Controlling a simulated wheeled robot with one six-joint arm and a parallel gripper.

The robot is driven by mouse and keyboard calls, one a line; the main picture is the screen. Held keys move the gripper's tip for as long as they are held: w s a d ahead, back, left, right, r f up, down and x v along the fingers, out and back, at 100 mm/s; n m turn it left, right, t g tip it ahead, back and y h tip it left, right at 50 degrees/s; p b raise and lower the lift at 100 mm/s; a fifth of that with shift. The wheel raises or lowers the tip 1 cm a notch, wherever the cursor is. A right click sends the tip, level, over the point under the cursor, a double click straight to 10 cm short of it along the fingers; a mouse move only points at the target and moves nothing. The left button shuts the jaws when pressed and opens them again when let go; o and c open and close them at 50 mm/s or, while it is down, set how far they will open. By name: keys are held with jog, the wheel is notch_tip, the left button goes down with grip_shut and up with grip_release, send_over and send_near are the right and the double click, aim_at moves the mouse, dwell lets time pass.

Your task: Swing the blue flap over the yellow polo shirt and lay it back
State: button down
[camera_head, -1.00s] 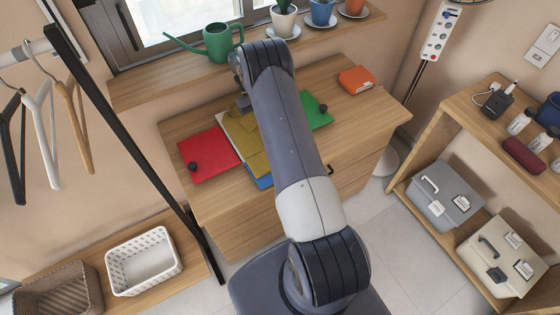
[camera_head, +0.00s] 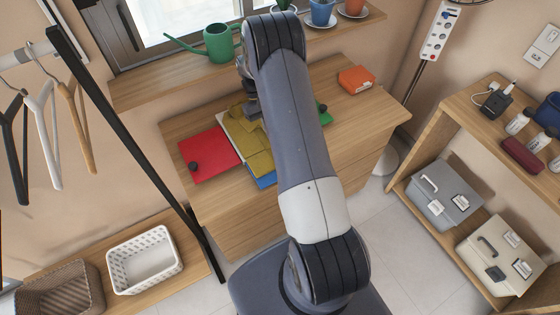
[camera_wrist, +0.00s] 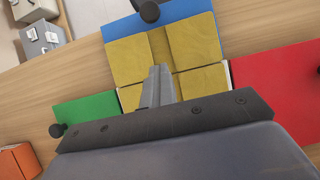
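The yellow polo shirt (camera_head: 256,139) lies folded narrow on the folding board, and it also shows in the wrist view (camera_wrist: 130,60). The blue flap (camera_head: 265,181) lies flat at the near end, with the shirt's lower part over it. Its blue edge and black knob (camera_wrist: 149,11) show at the top of the wrist view (camera_wrist: 186,9). The red flap (camera_head: 209,155) and green flap (camera_wrist: 88,108) lie spread flat on either side. My gripper (camera_wrist: 158,72) is over the shirt's middle, its fingers together with nothing visible between them. My arm hides part of the board in the head view.
The board lies on a wooden dresser (camera_head: 185,127). An orange box (camera_head: 355,79) stands at its back right. A windowsill (camera_head: 150,92) behind holds a green watering can (camera_head: 218,42) and potted plants. A clothes rack (camera_head: 130,145) stands left, a shelf (camera_head: 455,110) right.

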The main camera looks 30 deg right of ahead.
jog(key=shift+s, duration=0.55)
jog(key=shift+s+f+t+b, duration=0.2)
jog(key=shift+s+t+b, duration=0.5)
jog(key=shift+s, duration=0.6)
jog(key=shift+s+d+f+t+b, duration=0.1)
jog(key=shift+s+f+t+b, duration=0.2)
jog(key=shift+s+f+b, duration=0.25)
jog(key=shift+s+b, duration=0.35)
jog(key=shift+s, duration=0.3)
